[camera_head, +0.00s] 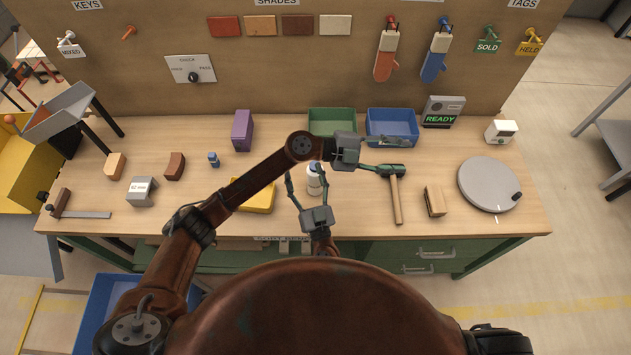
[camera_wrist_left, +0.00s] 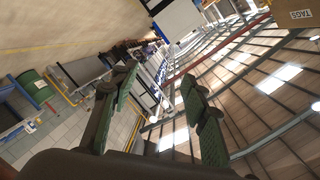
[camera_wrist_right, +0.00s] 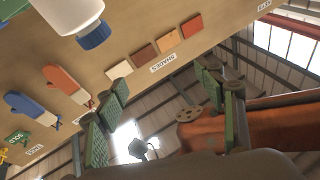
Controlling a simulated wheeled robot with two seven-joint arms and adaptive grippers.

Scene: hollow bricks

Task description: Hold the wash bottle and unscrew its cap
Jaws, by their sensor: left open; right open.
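The wash bottle (camera_head: 314,186) is white with a blue cap (camera_head: 314,168) and stands upright near the middle of the bench. In the right wrist view the bottle (camera_wrist_right: 68,10) and its blue cap (camera_wrist_right: 94,36) show at the top left, outside the space between the fingers. My right gripper (camera_head: 308,173) is open and empty, its fingers pointing toward the bottle from the front. My left gripper (camera_head: 405,155) is open and empty, right of the bottle, with fingers pointing right above the hammer. The left wrist view shows no bottle between its fingers (camera_wrist_left: 160,75).
The hammer (camera_head: 397,203) lies below my left fingers. A yellow tray (camera_head: 257,198) is partly hidden by my left arm. Green (camera_head: 332,114) and blue (camera_head: 391,119) bins stand behind. A wooden block (camera_head: 435,201) and round grey disc (camera_head: 489,184) are at the right.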

